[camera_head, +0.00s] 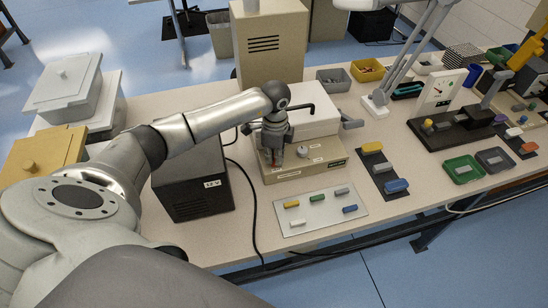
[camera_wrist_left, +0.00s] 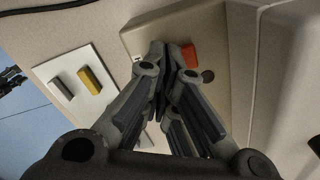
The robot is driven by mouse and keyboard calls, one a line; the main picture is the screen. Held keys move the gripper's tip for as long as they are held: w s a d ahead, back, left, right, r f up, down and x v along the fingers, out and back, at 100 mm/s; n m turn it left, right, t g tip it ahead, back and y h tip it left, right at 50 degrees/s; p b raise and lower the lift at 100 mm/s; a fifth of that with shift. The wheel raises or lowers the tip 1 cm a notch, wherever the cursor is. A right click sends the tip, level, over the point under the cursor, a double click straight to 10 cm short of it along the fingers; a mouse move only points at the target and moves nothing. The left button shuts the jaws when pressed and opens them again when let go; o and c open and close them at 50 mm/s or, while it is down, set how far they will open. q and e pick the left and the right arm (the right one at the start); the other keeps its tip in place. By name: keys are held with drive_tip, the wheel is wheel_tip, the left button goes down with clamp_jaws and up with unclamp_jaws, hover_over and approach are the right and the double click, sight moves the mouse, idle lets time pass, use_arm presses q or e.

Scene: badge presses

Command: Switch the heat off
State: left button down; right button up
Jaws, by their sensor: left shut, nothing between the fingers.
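A beige press unit (camera_head: 318,160) with a white upper body (camera_head: 312,122) and a black handle stands on the table, mid-view. Its low front panel also shows in the left wrist view (camera_wrist_left: 215,108). On that panel is an orange-red rocker switch (camera_wrist_left: 189,55), with a small dark round spot (camera_wrist_left: 208,76) beside it. My left gripper (camera_head: 275,160) points down at the left part of the panel. In the left wrist view the gripper (camera_wrist_left: 166,55) is shut and empty, its fingertips just beside the switch. I cannot tell whether they touch it. My right gripper is not in view.
A black box (camera_head: 195,190) stands left of the unit, with a dark cable (camera_head: 252,205) running between them. A pale plate (camera_head: 330,218) with several small coloured blocks lies in front. A dark mat (camera_head: 376,181) with blocks lies to the right.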

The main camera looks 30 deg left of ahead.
use_arm(q)
drive_tip(key=shift+r+p, duration=2.3)
drive_tip(key=shift+r, duration=0.95)
